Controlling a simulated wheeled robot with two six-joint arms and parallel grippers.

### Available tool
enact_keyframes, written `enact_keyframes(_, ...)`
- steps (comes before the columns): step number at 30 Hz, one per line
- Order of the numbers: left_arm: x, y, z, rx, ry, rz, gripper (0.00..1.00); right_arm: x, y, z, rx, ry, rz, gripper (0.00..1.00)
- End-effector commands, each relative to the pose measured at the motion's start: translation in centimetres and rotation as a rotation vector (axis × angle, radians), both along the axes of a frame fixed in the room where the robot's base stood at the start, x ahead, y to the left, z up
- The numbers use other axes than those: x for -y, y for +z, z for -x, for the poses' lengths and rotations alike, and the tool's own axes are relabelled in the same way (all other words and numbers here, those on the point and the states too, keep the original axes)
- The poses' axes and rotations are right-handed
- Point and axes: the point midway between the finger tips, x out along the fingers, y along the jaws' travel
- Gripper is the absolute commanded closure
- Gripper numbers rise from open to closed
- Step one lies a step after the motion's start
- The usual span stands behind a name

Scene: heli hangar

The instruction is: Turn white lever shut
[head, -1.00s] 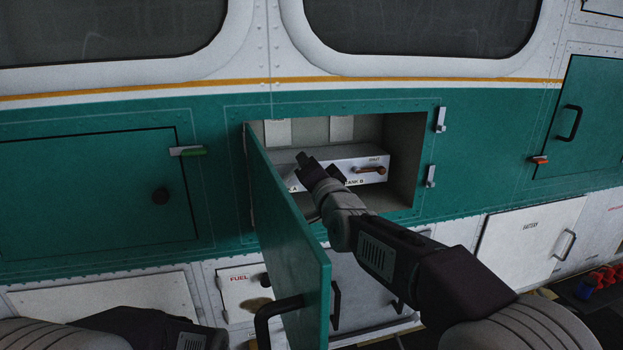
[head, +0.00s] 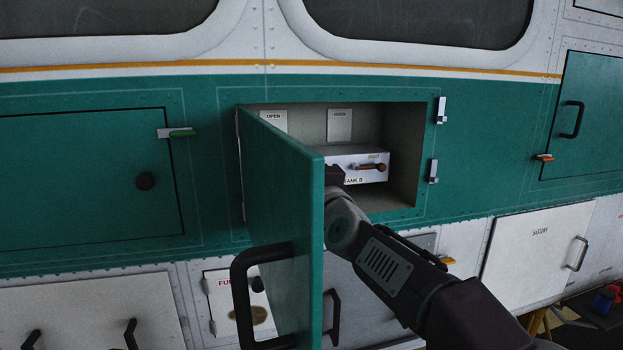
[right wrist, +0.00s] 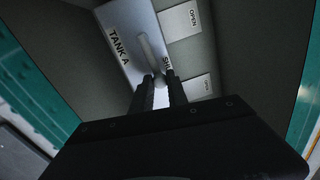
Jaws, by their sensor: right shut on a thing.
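The white lever (right wrist: 148,48) is on the pale valve box (right wrist: 128,30) marked TANK A, inside the open compartment. In the right wrist view its free end lies between the fingers of my right gripper (right wrist: 161,90), which is shut on it. A partly hidden label starting "SHU" is beside the lever. In the head view the open green door (head: 285,215) hides the white lever and most of my right gripper (head: 334,175). My left gripper is not in view.
A brown-red lever (head: 369,166) is on the TANK B part of the box. OPEN placards (head: 274,121) are on the compartment's back wall. The door's black handle (head: 243,290) sticks out toward me. The compartment's right wall (head: 405,155) is bare.

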Motion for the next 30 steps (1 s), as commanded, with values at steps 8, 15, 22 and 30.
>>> enact_keyframes(8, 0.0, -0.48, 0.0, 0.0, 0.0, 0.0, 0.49, -0.02, -0.26, 0.02, -0.015, 0.0, -0.053, 1.0)
enact_keyframes(15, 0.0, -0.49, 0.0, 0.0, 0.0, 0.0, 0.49, -0.02, -0.28, 0.01, -0.018, 0.0, -0.059, 1.0)
enact_keyframes(22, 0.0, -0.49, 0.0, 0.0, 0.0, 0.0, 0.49, -0.02, -0.31, 0.01, -0.019, 0.0, -0.058, 0.72)
enact_keyframes(30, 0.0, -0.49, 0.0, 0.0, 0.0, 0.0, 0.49, -0.01, -0.34, 0.0, -0.018, 0.0, -0.057, 0.59)
